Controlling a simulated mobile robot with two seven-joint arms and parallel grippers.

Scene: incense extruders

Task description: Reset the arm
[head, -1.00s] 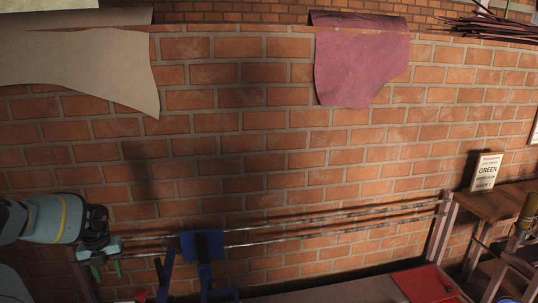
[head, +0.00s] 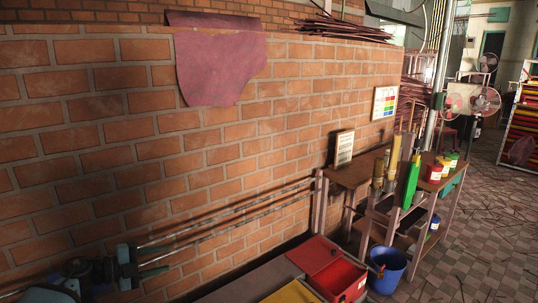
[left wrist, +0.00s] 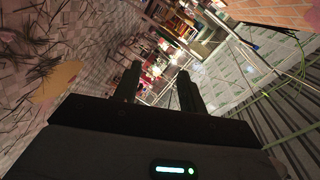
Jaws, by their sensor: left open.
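In the left wrist view the gripper (left wrist: 158,88) also shows two dark fingers spread with an empty gap. My right gripper is not in view.
A wooden table (head: 352,174) holds bamboo tubes and a green tool (head: 411,182). A red box (head: 335,270) and blue bucket (head: 387,268) stand near it. Metal rods (head: 235,222) run along the brick wall (head: 120,150). Tiled floor (head: 480,230) is open at right.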

